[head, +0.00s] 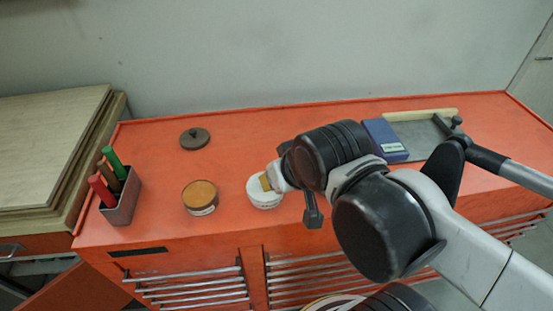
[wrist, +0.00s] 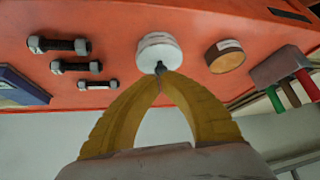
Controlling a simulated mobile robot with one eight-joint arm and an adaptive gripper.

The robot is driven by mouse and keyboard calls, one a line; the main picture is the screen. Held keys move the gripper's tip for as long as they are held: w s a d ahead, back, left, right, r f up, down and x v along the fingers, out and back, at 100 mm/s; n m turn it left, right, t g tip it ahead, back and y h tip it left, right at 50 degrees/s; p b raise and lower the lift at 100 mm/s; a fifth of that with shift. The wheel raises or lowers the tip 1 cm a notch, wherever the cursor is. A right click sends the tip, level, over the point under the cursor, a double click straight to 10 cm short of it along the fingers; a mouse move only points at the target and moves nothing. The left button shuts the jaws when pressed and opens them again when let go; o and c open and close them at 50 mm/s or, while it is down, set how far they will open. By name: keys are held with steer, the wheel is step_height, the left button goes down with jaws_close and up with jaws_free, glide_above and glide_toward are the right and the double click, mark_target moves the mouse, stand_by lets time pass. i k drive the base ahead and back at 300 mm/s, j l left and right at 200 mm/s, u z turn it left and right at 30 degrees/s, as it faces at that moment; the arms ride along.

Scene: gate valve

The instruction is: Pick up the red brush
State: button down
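In the head view a red handle (head: 103,191), probably the red brush, stands in a grey cup (head: 124,205) at the bench's left end, beside a brown and a green handle. The red handle shows in the wrist view (wrist: 307,85) at the right edge. Its lower part is hidden in the cup. My gripper (wrist: 161,76) has yellow fingers whose tips meet in front of a white round container (wrist: 158,46). A small dark piece shows at the tips; I cannot tell what it is. My gripper is well right of the cup in the head view.
A tan-topped round tin (head: 200,195) stands between the cup and the white container. A dark lid (head: 195,138) lies behind. Several bolts (wrist: 62,46) lie left in the wrist view. A blue box (head: 384,139) is on the right.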

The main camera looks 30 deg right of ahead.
mark_target(96, 182)
steer(key=j, duration=1.7)
steer(key=i, duration=0.05)
